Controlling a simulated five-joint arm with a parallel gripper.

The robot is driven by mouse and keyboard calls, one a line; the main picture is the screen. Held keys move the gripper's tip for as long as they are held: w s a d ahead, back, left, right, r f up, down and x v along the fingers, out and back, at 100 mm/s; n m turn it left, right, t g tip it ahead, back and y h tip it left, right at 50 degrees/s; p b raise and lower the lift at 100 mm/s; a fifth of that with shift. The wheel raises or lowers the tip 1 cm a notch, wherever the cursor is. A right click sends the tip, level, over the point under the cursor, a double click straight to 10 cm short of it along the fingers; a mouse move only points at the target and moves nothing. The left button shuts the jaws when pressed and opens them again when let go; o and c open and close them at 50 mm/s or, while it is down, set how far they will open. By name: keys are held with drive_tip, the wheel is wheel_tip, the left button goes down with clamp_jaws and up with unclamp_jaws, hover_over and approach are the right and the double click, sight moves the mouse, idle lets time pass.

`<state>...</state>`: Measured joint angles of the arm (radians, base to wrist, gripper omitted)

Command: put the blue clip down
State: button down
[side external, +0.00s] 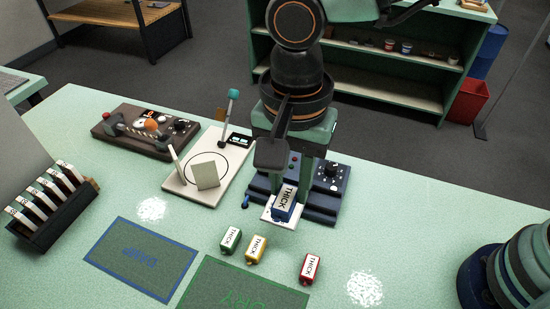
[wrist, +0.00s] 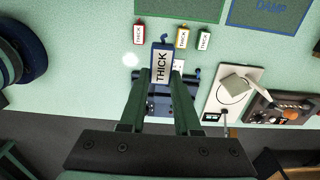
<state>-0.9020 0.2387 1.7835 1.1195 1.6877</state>
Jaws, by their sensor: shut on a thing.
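The blue clip (side external: 283,206), with a white label reading THICK, is between the fingers of my gripper (side external: 287,190). In the wrist view the blue clip (wrist: 160,66) sits at the fingertips of my gripper (wrist: 161,78), label facing the camera. The gripper is shut on it. It is over or just in front of a dark blue machine with knobs (side external: 332,188) and a small white plate (side external: 268,214). I cannot tell whether the clip touches the plate.
Green (side external: 231,239), yellow (side external: 256,249) and red (side external: 310,268) clips lie on the table, left to right. A white board (side external: 205,190) with an upright piece and a card rack (side external: 45,215) stand left.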

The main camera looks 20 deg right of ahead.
drive_tip(key=shift+w+d+r, duration=0.1)
drive_tip(key=shift+r, duration=0.7)
drive_tip(key=w+d+f+n, duration=0.1)
drive_tip(key=w+d+n, duration=0.2)
drive_tip(key=d, duration=0.8)
drive_tip(key=w+d+n, duration=0.2)
drive_tip(key=d+n, duration=0.1)
drive_tip(key=d, duration=0.7)
drive_tip(key=w+d+f+n, duration=0.1)
drive_tip(key=w+d+n, duration=0.2)
drive_tip(key=d, duration=0.8)
wheel_tip(320, 180, up, 6)
drive_tip(key=f+m, duration=0.1)
drive_tip(key=m, duration=2.6)
hover_over(331, 204)
wheel_tip(331, 204, down, 20)
drive_tip(key=shift+r, duration=0.25)
drive_tip(key=shift+f, duration=0.45)
